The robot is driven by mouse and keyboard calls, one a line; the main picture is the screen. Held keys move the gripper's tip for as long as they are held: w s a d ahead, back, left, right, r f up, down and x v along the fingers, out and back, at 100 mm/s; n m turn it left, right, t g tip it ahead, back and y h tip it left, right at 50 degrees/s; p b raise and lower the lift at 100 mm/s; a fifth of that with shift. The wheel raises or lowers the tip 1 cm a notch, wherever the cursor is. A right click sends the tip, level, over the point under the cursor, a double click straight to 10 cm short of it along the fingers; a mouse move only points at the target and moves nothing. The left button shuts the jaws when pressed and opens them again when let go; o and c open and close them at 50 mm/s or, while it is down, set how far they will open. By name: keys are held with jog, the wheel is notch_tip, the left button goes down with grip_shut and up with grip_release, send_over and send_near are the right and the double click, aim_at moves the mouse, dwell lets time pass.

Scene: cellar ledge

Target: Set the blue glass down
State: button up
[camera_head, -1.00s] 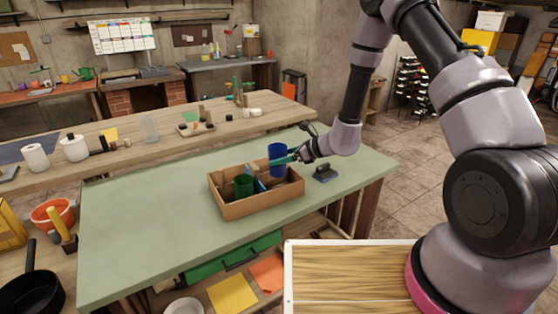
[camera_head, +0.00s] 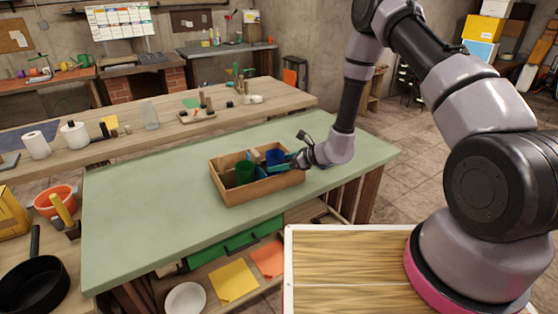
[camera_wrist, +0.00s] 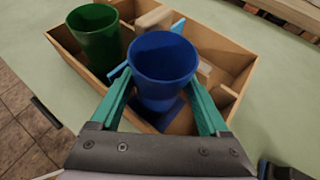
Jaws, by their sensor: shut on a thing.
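The blue glass (camera_head: 274,156) is upright inside the right part of a divided cardboard box (camera_head: 262,191) on the green table. My gripper (camera_head: 286,167) is shut on the glass from the right. In the wrist view the teal fingers (camera_wrist: 166,105) lie on both sides of the blue glass (camera_wrist: 163,62), its open rim facing up. Whether its base touches the box floor is hidden. A green glass (camera_wrist: 97,38) stands in the box to the left, and it also shows in the head view (camera_head: 244,172).
Box dividers and a light wooden piece (camera_wrist: 153,19) are close behind the glass. A dark object (camera_wrist: 280,171) lies on the table right of the box. The green tabletop (camera_head: 140,210) is clear on the left.

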jog(key=shift+f, duration=0.55)
dwell(0.4)
jog(key=o, duration=1.5)
jog(key=shift+c, duration=0.2)
jog(key=v, duration=1)
jog(key=s+d+r+n+g, duration=0.1)
jog(key=s+r+n, duration=0.25)
jog(key=r, duration=0.55)
jog(key=s+d+r+n+g, duration=0.15)
jog(key=r+n, duration=0.25)
jog(key=r, duration=0.4)
jog(key=s+r+n+g, duration=0.1)
jog(key=s+r+n, duration=0.2)
jog(key=r, duration=0.6)
jog(key=s+d+r+n+t+h, duration=0.5)
jog(key=s+d+r+n+h, duration=0.3)
jog(key=s+d+r, duration=0.6)
notch_tip(320, 180, up, 2)
jog(key=shift+s+d+r+t+h, duration=0.1)
jog(key=shift+s+d+t+h, duration=0.4)
jog(key=shift+d, duration=0.65)
